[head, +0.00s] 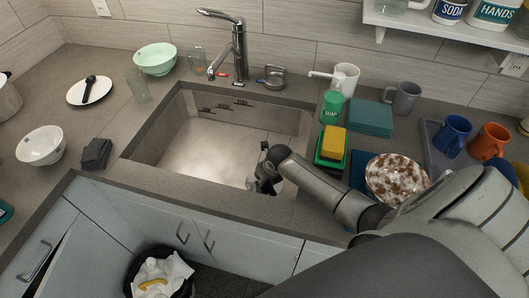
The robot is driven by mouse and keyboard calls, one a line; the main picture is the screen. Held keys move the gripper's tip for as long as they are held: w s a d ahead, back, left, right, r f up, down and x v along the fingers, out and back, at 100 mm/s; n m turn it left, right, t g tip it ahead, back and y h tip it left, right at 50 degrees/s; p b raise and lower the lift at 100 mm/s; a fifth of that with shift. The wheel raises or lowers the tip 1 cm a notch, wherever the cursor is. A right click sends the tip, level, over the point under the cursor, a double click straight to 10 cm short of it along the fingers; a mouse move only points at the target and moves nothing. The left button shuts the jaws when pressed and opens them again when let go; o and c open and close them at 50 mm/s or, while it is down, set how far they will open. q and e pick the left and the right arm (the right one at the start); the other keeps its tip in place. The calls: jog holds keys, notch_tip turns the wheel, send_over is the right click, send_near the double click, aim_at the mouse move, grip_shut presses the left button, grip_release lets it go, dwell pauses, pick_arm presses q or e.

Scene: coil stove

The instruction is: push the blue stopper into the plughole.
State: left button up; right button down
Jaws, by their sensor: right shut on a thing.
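My right gripper (264,184) reaches down into the right part of the grey sink (200,148), low over its floor. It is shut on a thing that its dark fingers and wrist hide. I cannot make out the blue stopper in or below the fingers. A pale rounded edge (279,186) shows just right of the fingers; I cannot tell whether it is the plughole's rim. The plughole is otherwise hidden by the gripper. My left gripper is not in view.
The tap (238,50) stands behind the sink, with a small metal cup (274,77) beside it. The sink's left half is clear.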

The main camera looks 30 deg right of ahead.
jog(key=c, duration=1.3)
grip_release()
jog(key=shift+f, duration=0.1)
jog(key=shift+r+p, duration=0.25)
jog(key=shift+p, duration=0.05)
jog(key=v, duration=1.2)
jog(key=shift+b, duration=0.35)
jog(key=shift+w, duration=0.1)
